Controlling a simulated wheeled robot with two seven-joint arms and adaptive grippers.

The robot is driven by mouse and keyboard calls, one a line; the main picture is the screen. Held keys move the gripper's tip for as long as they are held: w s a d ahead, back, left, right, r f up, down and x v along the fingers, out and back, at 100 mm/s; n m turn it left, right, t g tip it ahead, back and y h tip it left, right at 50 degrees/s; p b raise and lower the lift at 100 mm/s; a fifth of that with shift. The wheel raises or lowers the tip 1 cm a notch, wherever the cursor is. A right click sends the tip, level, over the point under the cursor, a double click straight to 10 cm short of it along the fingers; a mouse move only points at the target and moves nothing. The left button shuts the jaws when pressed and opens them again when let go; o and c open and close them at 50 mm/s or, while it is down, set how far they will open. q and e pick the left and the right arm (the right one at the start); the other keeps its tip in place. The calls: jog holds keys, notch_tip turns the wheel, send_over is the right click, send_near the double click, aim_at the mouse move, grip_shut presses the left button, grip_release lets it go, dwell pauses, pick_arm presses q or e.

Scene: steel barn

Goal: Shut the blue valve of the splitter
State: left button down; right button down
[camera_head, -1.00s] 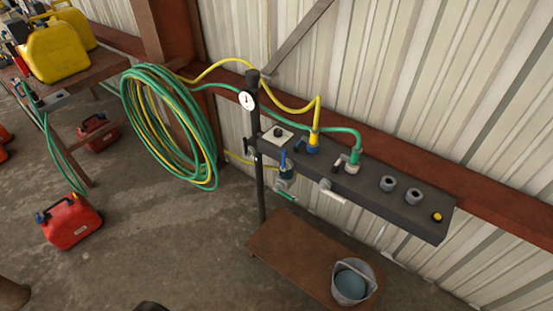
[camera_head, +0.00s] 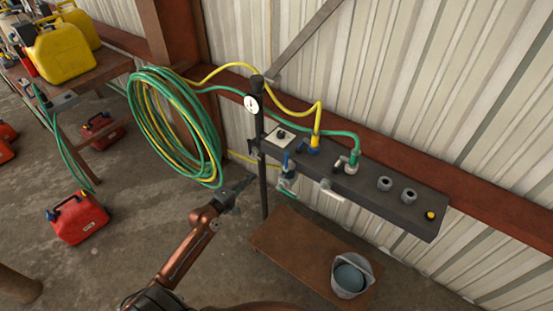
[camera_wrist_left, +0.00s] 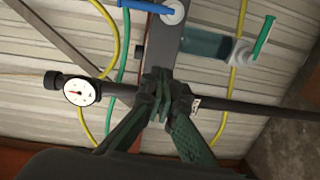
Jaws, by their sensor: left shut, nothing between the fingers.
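A dark bar (camera_head: 400,205) on a post carries the fittings. A blue lever (camera_head: 285,159) stands upright at the bar's front; in the left wrist view this lever (camera_wrist_left: 145,6) has a white hub. Below it hangs a teal cylinder (camera_wrist_left: 205,45) with a green lever (camera_wrist_left: 264,36). My left gripper (camera_head: 246,183) is shut and empty, left of and apart from these valves. My right gripper is out of view.
The post (camera_head: 262,180) with a gauge (camera_head: 252,103) stands close to my left gripper. Coiled hoses (camera_head: 175,125) hang behind it on the left. A low brown bench (camera_head: 290,255) with a bucket (camera_head: 351,276) is below the bar. A red can (camera_head: 77,218) stands on the floor.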

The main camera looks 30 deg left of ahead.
aim_at(287, 161)
pick_arm(q)
jog(key=shift+t+h, duration=0.3)
jog(key=shift+h, duration=0.1)
jog(key=r, duration=0.3)
jog(key=d+r, duration=0.1)
jog(key=shift+w+d+r, duration=0.1)
jog(key=shift+w+r, duration=0.15)
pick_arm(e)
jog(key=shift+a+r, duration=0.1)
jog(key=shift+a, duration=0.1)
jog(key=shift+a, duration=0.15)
